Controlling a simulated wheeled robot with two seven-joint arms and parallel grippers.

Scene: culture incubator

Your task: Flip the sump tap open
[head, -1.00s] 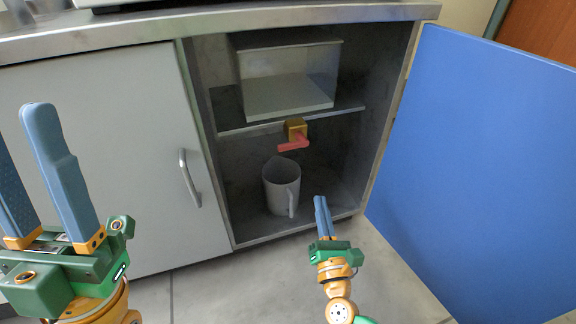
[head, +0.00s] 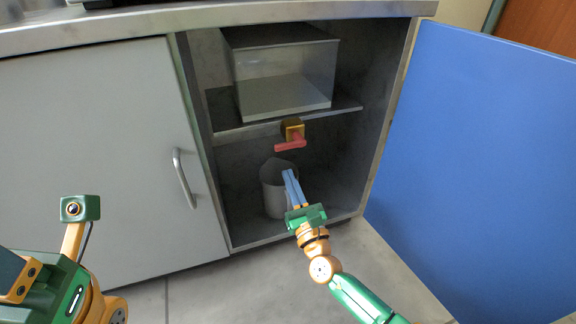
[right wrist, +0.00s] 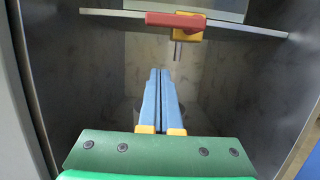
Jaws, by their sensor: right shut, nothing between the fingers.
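The sump tap has a brass-yellow body (head: 292,126) and a red lever (head: 290,145). It sits at the front edge of the shelf, under a clear tank (head: 285,75). The lever points left and lies roughly level. In the right wrist view the red lever (right wrist: 176,20) is at the top, with a short spout below the body (right wrist: 187,35). My right gripper (head: 288,174) is shut and empty, below the tap and apart from it, in front of the jug. My left gripper is at the lower left edge, its fingers mostly out of frame.
A grey jug (head: 272,190) stands on the cabinet floor below the tap, partly hidden by my right gripper. The blue door (head: 475,170) is open at the right. The grey door (head: 95,150) at the left is closed. The shelf (head: 235,133) spans the cabinet.

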